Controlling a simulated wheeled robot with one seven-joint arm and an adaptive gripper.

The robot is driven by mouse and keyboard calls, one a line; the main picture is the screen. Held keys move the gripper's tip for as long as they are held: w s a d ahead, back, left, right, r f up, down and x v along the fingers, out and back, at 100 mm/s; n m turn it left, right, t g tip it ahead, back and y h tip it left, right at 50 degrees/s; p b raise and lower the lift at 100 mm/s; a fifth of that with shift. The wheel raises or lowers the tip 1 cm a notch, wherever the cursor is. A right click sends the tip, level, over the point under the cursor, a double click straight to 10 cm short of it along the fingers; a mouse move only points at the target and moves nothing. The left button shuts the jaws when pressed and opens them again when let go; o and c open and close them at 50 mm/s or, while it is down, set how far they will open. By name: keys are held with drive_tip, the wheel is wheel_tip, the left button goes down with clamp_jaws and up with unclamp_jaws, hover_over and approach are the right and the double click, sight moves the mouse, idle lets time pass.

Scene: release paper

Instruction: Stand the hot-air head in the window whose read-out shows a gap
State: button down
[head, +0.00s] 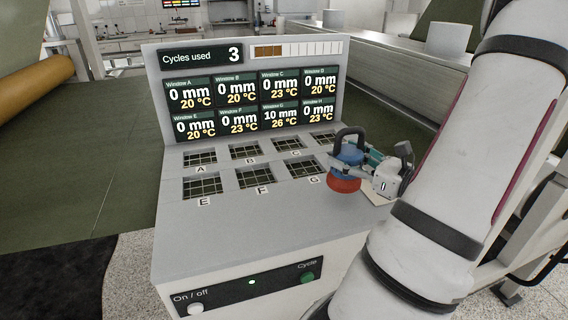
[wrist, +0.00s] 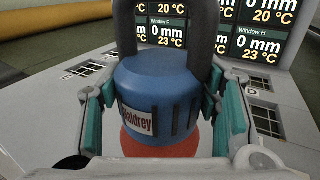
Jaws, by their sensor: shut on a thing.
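The hot-air head (head: 344,183) has a blue body, a red base and a black loop handle. My gripper (head: 362,163) is shut on its blue body, with teal pads on both sides in the wrist view (wrist: 165,110). The head is upright, just right of window G (head: 303,167), over the H area, which it and my gripper hide. I cannot tell whether its base touches the panel. The read-out for window G (head: 280,115) shows 10 mm and 26 °C. The other read-outs show 0 mm.
The grey console (head: 240,235) has two rows of gridded windows. Windows E (head: 202,187) and F (head: 257,177) are clear, as is the back row. The display board (head: 250,90) rises behind, reading 3 cycles used. A green Cycle button (head: 308,277) is on the front.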

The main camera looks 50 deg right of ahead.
drive_tip(key=shift+w+d+f+b, duration=0.35)
drive_tip(key=shift+w+d+f, duration=0.55)
drive_tip(key=shift+w, duration=1.75)
drive_tip(key=shift+w+d+f+b, duration=0.35)
drive_tip(key=shift+w+d+f, duration=0.5)
drive_tip(key=shift+w, duration=1.85)
drive_tip(key=shift+w+d+f+b, duration=0.35)
drive_tip(key=shift+w+d+f, duration=0.5)
drive_tip(key=shift+w, duration=1.8)
drive_tip(key=shift+d+r, duration=0.1)
drive_tip(key=shift+d, duration=0.1)
drive_tip(key=c, duration=0.6)
unclamp_jaws()
drive_tip(key=shift+o, duration=0.2)
